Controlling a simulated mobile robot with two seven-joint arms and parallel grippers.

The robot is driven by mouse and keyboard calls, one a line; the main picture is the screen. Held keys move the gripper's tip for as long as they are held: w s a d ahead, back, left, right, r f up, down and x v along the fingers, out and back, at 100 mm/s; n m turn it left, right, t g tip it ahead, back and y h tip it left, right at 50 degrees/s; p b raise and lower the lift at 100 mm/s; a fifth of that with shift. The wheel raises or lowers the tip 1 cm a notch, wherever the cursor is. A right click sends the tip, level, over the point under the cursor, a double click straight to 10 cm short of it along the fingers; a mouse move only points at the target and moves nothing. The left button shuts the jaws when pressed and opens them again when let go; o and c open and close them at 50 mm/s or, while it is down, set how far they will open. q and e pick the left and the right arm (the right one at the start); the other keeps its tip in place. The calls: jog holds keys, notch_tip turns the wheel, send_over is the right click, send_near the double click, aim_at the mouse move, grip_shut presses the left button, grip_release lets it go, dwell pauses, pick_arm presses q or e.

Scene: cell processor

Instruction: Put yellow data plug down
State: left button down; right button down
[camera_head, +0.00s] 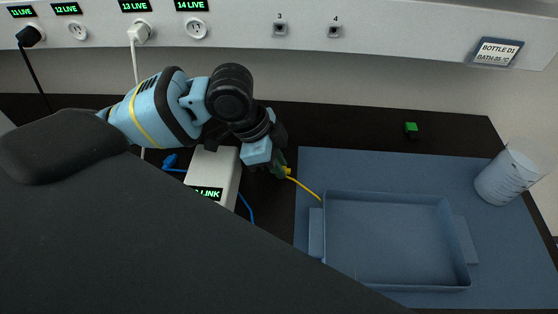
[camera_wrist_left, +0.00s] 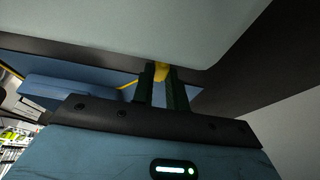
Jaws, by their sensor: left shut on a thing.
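The yellow data plug (camera_wrist_left: 161,71) is between the fingers of my left gripper (camera_wrist_left: 162,85) in the left wrist view. The fingers are shut on it. In the head view my left gripper (camera_head: 279,163) is beside the right side of the white link box (camera_head: 218,168), above the dark bench top. The plug (camera_head: 286,171) shows there only as a small yellow spot at the fingertips. Its yellow cable (camera_head: 306,187) runs down to the right to the rim of the blue tray. My right gripper is not in view.
The blue tray (camera_head: 397,193) sits on a blue mat (camera_head: 340,165). A white cup (camera_head: 507,177) stands at the right. A small green block (camera_head: 411,130) lies on the dark strip at the back. A blue plug (camera_head: 170,161) is left of the box. Wall sockets line the panel above.

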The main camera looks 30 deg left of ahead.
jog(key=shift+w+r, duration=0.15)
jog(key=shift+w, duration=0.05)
pick_arm(q)
jog(key=c, duration=1.4)
grip_release()
jog(key=shift+f, duration=0.1)
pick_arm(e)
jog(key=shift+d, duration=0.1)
